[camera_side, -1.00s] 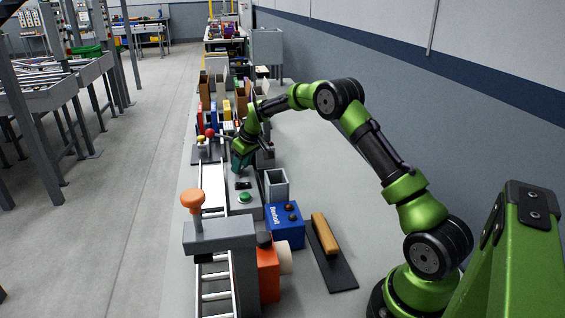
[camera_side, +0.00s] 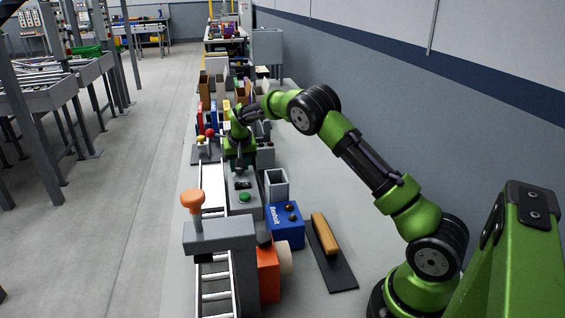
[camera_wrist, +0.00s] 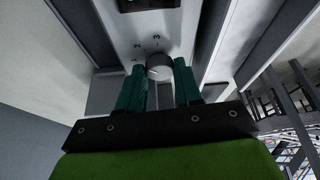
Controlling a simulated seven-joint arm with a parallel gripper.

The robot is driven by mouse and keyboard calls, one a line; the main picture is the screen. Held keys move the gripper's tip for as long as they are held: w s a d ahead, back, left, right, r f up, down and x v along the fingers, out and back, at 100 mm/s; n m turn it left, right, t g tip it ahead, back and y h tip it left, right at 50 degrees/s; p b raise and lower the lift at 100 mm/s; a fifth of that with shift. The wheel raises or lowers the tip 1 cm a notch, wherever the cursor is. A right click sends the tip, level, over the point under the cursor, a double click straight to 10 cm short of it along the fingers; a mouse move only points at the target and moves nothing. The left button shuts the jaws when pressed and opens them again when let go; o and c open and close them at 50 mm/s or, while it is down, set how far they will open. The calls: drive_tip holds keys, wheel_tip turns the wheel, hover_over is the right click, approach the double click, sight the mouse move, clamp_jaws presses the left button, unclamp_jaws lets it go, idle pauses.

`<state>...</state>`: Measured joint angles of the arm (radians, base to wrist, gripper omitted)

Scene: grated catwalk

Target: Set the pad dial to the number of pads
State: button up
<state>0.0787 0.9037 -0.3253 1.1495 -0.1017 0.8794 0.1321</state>
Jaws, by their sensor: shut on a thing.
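The pad dial (camera_wrist: 160,64) is a round grey knob on a pale panel in the wrist view, with small dark numbers around it and a light pointer line on its face. In the side view my gripper (camera_side: 239,167) points down at the far part of a grey control box (camera_side: 246,212), hiding the dial there. I cannot make out any pads.
An open grey bin (camera_side: 277,186), a blue box (camera_side: 286,228) and a trowel-like tool (camera_side: 330,250) lie to the right. An orange-knobbed lever (camera_side: 193,200) stands nearer. Bare tabletop lies further right.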

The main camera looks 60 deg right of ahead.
drive_tip(key=shift+a+m, duration=0.1)
drive_tip(key=shift+m, duration=0.5)
drive_tip(key=o, duration=1)
drive_tip(key=shift+o, duration=0.2)
drive_tip(key=shift+r, duration=0.1)
drive_tip(key=v, duration=1.6)
drive_tip(key=shift+w+a+r, duration=0.2)
drive_tip(key=shift+a+r, duration=0.15)
